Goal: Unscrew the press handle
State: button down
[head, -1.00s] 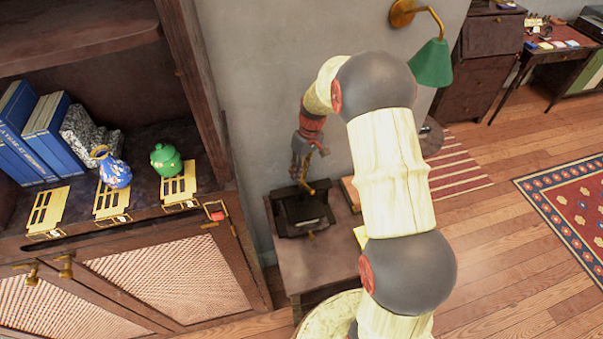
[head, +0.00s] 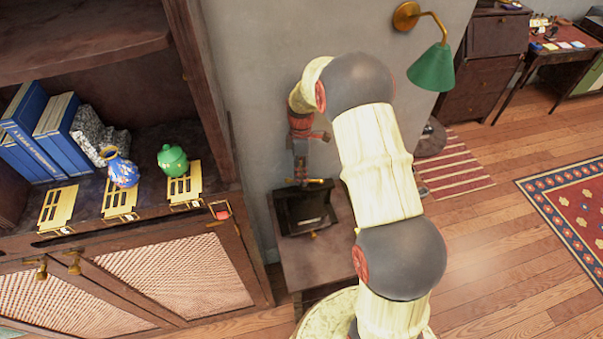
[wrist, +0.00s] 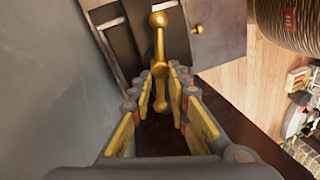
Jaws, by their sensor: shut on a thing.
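The press (head: 304,208) is a dark, boxy device on a small wooden side table against the wall. Its brass handle (head: 317,181), a bar with ball ends, shows just above it in the head view. My gripper (head: 302,178) hangs over the press from above. In the wrist view the handle (wrist: 159,45) runs away from me between the yellow-padded fingers of my gripper (wrist: 162,88). The fingers are shut on it. The lower part of the handle and its joint with the press are partly hidden by my fingers.
A cabinet (head: 180,275) stands left of the side table (head: 310,262). On it are a blue vase (head: 122,170), a green pot (head: 172,160), brass plates and books. A green wall lamp (head: 433,68) hangs to the right. Open floor lies at the right.

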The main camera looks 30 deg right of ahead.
jog(key=shift+n+h+p, duration=0.3)
jog(key=shift+n, duration=1)
jog(key=shift+a, duration=0.1)
jog(key=c, duration=1.8)
grip_release()
jog(key=shift+c, duration=0.2)
notch_tip(320, 180, up, 7)
jog(key=w, duration=0.1)
jog(key=shift+w+r, duration=0.15)
jog(key=shift+r, duration=0.05)
